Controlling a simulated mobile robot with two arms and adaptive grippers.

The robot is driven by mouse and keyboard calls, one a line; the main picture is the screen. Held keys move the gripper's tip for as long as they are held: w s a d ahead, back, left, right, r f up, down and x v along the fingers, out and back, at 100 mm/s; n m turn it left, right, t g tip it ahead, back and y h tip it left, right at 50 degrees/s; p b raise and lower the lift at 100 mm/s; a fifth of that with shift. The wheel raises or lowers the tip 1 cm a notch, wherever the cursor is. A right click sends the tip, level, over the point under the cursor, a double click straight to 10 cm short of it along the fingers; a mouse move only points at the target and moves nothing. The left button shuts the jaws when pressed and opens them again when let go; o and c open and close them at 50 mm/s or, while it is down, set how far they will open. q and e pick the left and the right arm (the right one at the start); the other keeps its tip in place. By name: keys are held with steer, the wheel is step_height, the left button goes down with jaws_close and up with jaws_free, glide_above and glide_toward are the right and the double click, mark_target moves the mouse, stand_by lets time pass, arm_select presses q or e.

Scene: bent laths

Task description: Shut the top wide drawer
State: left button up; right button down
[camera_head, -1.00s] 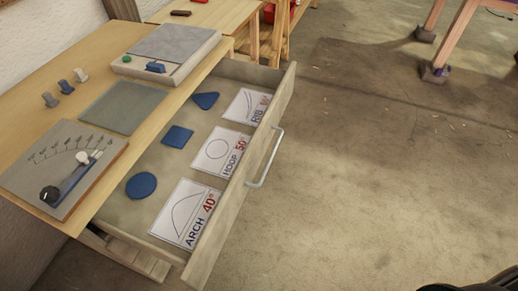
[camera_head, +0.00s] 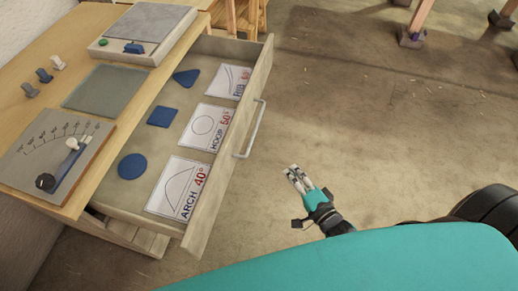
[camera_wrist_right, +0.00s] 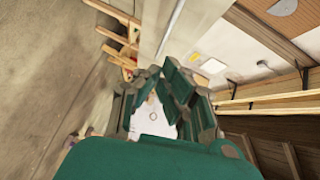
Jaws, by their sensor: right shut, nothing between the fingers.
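The wide drawer (camera_head: 226,150) stands pulled out from the wooden workbench on the left of the head view. A silver bar handle (camera_head: 250,131) is on its front. Inside lie three printed cards, among them the ARCH card (camera_head: 178,190), and three blue shapes: a disc (camera_head: 132,166), a square (camera_head: 162,117) and a triangle (camera_head: 186,78). My right gripper (camera_head: 293,172) is shut and empty, to the right of the drawer front and apart from the handle. The right wrist view also shows its fingers (camera_wrist_right: 160,105). My left gripper is out of view.
The bench top (camera_head: 50,97) carries a dial board (camera_head: 55,150), a grey plate (camera_head: 103,87), a control panel (camera_head: 145,30) and several small pegs. Open concrete floor (camera_head: 330,120) lies right of the drawer. Table legs (camera_head: 413,35) stand at the upper right.

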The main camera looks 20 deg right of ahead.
steer(key=a+x, duration=0.3)
steer(key=x, duration=0.9)
steer(key=shift+p, duration=0.4)
steer(key=shift+w+f, duration=0.1)
steer(key=shift+w, duration=0.05)
